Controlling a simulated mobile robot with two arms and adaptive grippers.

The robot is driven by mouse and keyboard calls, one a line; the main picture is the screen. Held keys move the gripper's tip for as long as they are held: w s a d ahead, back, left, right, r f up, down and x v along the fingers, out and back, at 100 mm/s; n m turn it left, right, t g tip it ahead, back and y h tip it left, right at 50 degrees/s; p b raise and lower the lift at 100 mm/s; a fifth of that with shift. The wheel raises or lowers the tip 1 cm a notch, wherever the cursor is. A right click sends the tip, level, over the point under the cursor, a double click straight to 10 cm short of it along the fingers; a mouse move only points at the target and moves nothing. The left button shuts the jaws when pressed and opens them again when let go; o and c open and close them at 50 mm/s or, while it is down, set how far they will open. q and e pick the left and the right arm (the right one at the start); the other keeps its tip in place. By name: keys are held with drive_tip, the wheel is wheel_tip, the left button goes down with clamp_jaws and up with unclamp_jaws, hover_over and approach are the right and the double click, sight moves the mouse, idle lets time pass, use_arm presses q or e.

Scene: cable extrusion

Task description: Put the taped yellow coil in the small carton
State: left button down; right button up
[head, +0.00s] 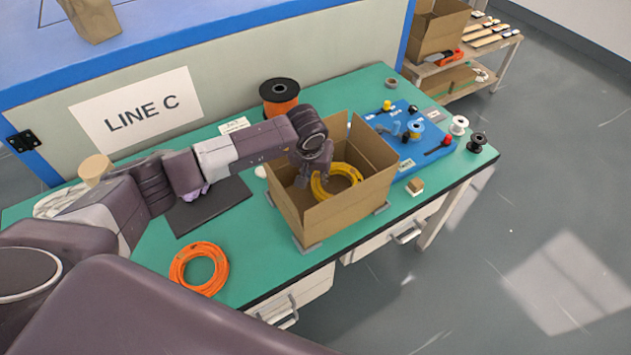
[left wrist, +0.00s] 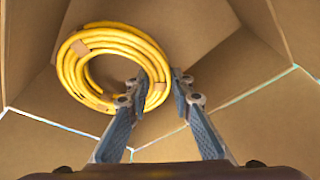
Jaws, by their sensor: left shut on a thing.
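The yellow coil (head: 346,172) is a ring with bands of tape. It is inside the open small carton (head: 343,213) on the green bench. My left gripper (head: 318,180) reaches down into the carton from above. In the left wrist view, its fingers (left wrist: 159,75) are shut on the near right side of the coil (left wrist: 75,75), one finger inside the ring and one outside. Carton walls (left wrist: 240,65) surround them. I cannot tell whether the coil rests on the carton's floor. My right gripper is not in view.
An orange coil (head: 199,268) lies at the bench's front left, near a dark mat (head: 208,205). An orange spool (head: 279,98) stands behind the carton. A blue board (head: 425,138) with small parts lies right of it, with white and black spools beyond.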

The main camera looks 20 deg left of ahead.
use_arm(q)
wheel_tip(320, 180, down, 3)
drive_tip(key=shift+f, duration=0.15)
drive_tip(key=shift+f, duration=0.25)
drive_tip(key=c, duration=1.7)
unclamp_jaws()
drive_tip(key=shift+r, duration=0.1)
